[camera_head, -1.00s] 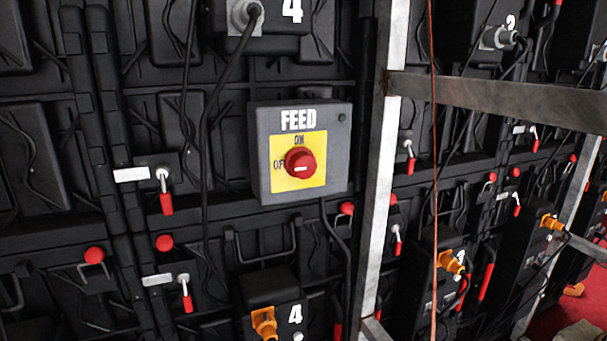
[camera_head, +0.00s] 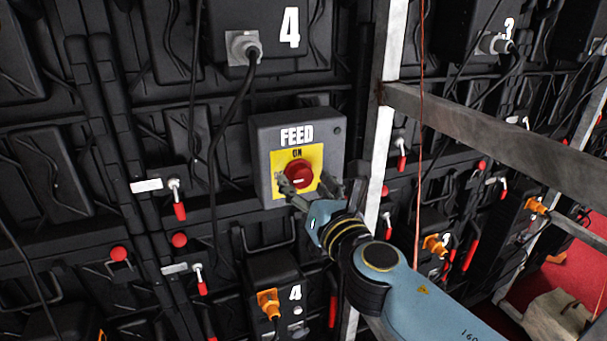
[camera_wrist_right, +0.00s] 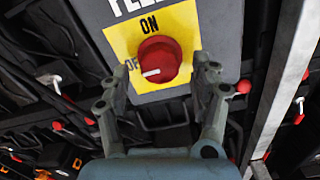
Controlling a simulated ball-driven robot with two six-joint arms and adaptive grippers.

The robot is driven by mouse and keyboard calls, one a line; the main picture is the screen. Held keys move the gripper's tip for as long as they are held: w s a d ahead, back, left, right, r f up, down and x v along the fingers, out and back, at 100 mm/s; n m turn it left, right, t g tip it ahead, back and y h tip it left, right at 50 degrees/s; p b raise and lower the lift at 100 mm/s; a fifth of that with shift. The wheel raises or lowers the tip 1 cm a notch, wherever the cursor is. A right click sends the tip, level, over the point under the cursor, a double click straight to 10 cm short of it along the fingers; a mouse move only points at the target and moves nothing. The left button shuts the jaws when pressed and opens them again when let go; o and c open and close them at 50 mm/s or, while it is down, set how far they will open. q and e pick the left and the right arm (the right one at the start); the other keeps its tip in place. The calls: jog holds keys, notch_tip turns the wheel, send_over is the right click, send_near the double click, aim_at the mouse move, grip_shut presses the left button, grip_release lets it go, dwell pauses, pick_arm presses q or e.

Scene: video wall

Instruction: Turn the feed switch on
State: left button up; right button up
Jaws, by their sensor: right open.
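The feed switch is a red rotary knob (camera_head: 299,175) on a yellow plate (camera_head: 310,155), set on a grey box (camera_head: 263,135) marked FEED. In the right wrist view the knob (camera_wrist_right: 159,60) has a white mark pointing left, toward the partly visible OFF label; ON is printed above it. My right gripper (camera_head: 312,187) is in front of the lower part of the box. In its wrist view the right gripper (camera_wrist_right: 160,88) is open, one finger below left of the knob and one to its right. Contact with the knob cannot be told. My left gripper is out of view.
A pale metal post (camera_head: 386,130) stands right of the box, with a crossbar (camera_head: 500,125) running right from it. A thin red cable (camera_head: 420,150) hangs beside the post. A black cable (camera_head: 216,150) hangs left of the box. Numbered black panels fill the background.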

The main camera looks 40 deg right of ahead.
jog(key=shift+x, duration=0.75)
jog(key=c, duration=1.2)
jog(key=shift+o, duration=0.2)
